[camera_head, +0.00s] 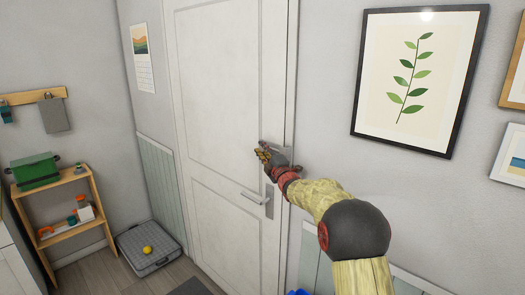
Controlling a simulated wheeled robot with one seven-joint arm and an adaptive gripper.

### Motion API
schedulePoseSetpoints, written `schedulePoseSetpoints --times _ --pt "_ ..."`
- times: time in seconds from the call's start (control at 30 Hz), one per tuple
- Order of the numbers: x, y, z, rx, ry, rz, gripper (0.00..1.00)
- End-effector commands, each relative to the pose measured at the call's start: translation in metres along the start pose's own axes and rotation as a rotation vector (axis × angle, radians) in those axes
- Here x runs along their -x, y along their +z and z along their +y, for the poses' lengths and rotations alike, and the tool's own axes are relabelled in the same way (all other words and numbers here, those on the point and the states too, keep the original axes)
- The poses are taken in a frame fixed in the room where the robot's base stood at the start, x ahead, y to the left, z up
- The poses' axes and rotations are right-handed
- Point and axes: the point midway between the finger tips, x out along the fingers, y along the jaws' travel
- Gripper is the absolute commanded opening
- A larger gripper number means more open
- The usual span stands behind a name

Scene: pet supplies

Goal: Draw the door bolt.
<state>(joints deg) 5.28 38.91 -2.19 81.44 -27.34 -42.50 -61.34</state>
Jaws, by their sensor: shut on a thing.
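A white panelled door (225,107) stands shut in the wall ahead. Its lever handle (252,199) sits on a metal plate near the right edge. My gripper (262,153) is at the door's right edge, a little above the handle. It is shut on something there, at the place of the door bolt. The bolt itself is hidden behind my gripper and wrist, so I cannot tell its position.
My arm reaches in from the lower right. A framed leaf picture (420,80) hangs right of the door. At left are a wooden shelf (62,184) with a green box (35,173) and a grey cushion (152,250) with a yellow ball (147,250).

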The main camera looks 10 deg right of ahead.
Motion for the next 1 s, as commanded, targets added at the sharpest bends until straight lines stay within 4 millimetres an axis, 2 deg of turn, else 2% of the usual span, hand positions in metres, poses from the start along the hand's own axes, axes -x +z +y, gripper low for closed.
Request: schedulePoseSetpoints --times 0.13,0.4,0.7,0.73,1.0 --pt "-0.005 -0.002 -0.005 0.000 -0.003 0.001 0.00" --pt "-0.033 -0.013 -0.010 0.000 -0.002 0.000 0.00" --pt "-0.034 -0.014 -0.010 0.000 -0.004 -0.001 0.00" --pt "-0.034 -0.014 -0.010 0.000 -0.004 -0.001 0.17" --pt "-0.034 -0.014 -0.009 0.000 -0.002 0.000 0.32"
